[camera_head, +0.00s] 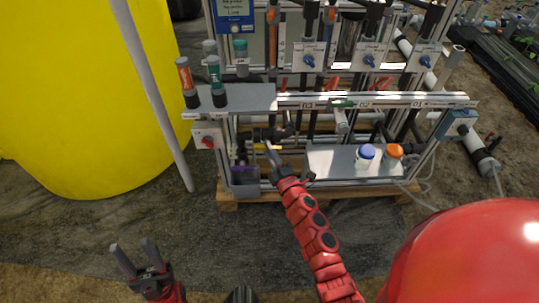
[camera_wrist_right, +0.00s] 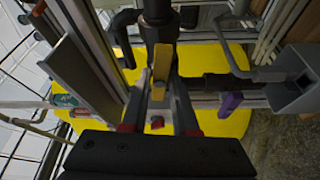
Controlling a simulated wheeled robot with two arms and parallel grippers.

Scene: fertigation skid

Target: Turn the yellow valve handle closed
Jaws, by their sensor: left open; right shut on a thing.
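The yellow valve handle (camera_wrist_right: 160,68) shows in the right wrist view, below a black vertical pipe fitting (camera_wrist_right: 158,22). My right gripper (camera_wrist_right: 159,88) has one finger on each side of the handle and is shut on it. In the head view my right gripper (camera_head: 270,150) reaches into the lower left of the skid frame, and the handle cannot be made out there. My left gripper (camera_head: 131,246) is open and empty, low over the floor, apart from the skid.
A large yellow tank (camera_head: 80,100) stands at the left, with a grey pole (camera_head: 155,90) before it. Above my right gripper is a grey shelf (camera_head: 245,97) with bottles. The floor at front left is clear.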

